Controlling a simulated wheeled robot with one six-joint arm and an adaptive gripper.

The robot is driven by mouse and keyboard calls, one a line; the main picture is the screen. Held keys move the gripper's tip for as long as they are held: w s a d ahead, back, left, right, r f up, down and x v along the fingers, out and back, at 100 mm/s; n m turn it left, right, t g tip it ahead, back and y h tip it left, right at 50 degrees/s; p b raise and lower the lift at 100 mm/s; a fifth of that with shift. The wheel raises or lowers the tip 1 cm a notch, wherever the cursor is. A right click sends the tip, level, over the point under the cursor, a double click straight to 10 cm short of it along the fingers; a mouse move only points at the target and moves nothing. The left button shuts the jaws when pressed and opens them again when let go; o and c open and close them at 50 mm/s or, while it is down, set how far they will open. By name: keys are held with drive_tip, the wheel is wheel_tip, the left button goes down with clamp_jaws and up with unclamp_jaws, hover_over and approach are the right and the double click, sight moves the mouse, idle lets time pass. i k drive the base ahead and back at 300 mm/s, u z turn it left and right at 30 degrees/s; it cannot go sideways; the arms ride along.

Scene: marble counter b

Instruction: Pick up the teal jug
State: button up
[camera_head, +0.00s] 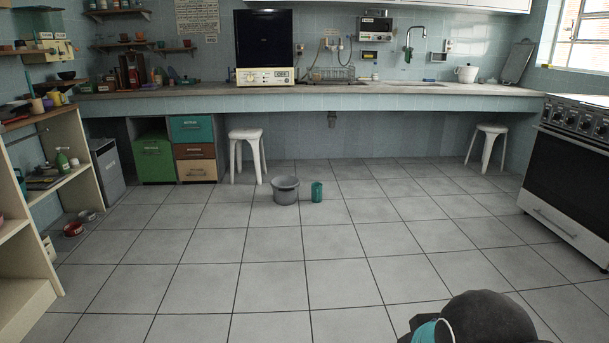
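The teal jug (317,192) stands upright on the grey tiled floor in the middle distance, near the centre of the head view. It is small in the picture, and I cannot make out its handle or spout. It stands just right of a grey bucket (286,190), with a narrow gap between them in the picture. Part of my own dark arm, with a teal and white joint end, shows at the bottom right. My gripper is not in the picture.
Two white stools (246,150) (487,143) stand by the long counter (330,92) at the back. Cabinets and an open shelf (60,215) line the left. A stove (572,165) stands on the right. The tiled floor between me and the jug is clear.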

sight(317, 188)
drive_tip(key=i, duration=4.75)
drive_tip(key=u, duration=0.1)
